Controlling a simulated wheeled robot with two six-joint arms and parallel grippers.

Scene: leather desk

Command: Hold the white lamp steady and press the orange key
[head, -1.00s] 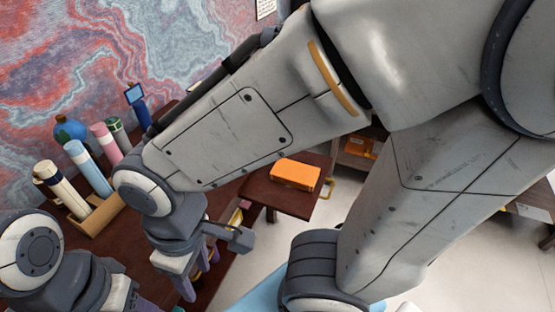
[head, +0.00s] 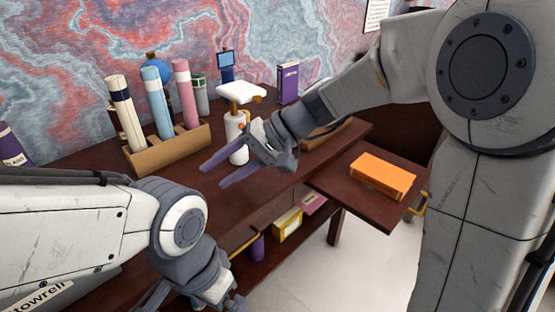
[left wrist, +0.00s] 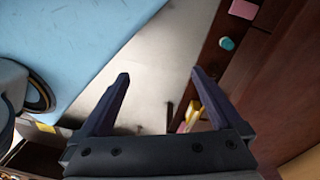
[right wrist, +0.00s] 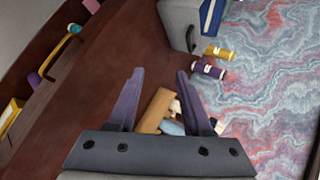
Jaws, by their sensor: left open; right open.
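The white lamp (head: 237,143) stands upright on the dark desk in the head view, its flat white head (head: 241,92) on top. Small orange parts show near the head and on the body; I cannot tell which is the orange key. My right gripper (head: 211,174) is open and empty, with its purple fingers in front of the lamp's lower body, pointing left. I cannot tell whether it touches the lamp. The right wrist view shows its open fingers (right wrist: 158,74); the lamp is not clear there. My left gripper is open and empty in the left wrist view (left wrist: 159,75).
A wooden rack (head: 170,151) with several coloured tubes stands left of the lamp. A purple book (head: 288,83) and a small blue-screened device (head: 226,62) are at the back. An orange box (head: 382,176) lies on a side shelf. Clear desk lies in front of the rack.

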